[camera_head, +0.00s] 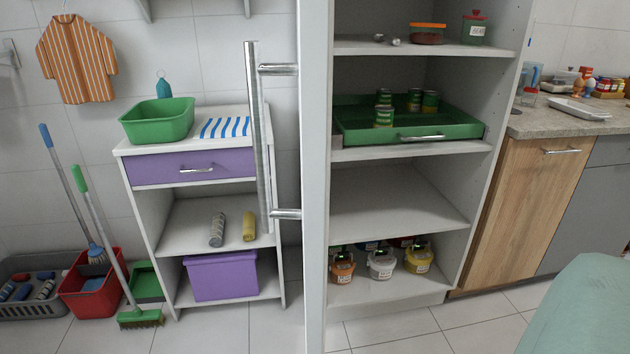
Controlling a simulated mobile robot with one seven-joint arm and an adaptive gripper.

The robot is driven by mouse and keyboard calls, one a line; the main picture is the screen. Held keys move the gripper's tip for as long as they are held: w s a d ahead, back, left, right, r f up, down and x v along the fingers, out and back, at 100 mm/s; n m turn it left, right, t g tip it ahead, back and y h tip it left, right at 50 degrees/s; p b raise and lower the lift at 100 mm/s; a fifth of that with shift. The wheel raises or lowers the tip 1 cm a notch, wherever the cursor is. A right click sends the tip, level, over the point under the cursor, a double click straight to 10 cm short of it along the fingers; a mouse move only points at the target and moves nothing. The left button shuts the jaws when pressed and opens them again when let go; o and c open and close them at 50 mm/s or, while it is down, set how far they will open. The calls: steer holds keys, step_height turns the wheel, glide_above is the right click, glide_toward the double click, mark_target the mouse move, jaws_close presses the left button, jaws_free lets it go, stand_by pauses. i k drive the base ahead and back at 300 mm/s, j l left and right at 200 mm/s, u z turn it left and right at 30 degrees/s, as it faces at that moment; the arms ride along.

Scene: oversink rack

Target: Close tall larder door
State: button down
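The tall larder door (315,180) stands open in the middle of the view. It is seen nearly edge-on as a tall pale panel that runs past the top and bottom of the picture. A long vertical metal bar handle (258,140) is fixed to its left side by two posts. The larder (495,150) is to the right of the door, with its shelves exposed. My gripper is not in view, so its state does not show.
A green tray (465,131) with several cans sits on a larder shelf. Lidded buckets (381,265) stand on the lowest shelf. A white shelf unit (150,215), red bucket (90,296) and brooms are left of the door. Tiled floor (400,335) before the larder looks clear.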

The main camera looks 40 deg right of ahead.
mark_target(314, 70)
steer(key=i+j+z, duration=0.15)
steer(key=z, duration=0.3)
steer(key=i+j+z, duration=0.1)
steer(key=z, duration=0.35)
steer(key=i+j+z, duration=0.1)
steer(key=j+z, duration=0.35)
steer(key=i+j+z, duration=0.15)
steer(key=j+z, duration=0.25)
steer(key=i+j+z, duration=0.1)
steer(key=j+z, duration=0.25)
steer(key=k+j+u, duration=0.1)
steer(key=k+j, duration=0.35)
steer(key=k+j+u, duration=0.1)
steer(key=k+j, duration=0.35)
steer(key=j, duration=0.25)
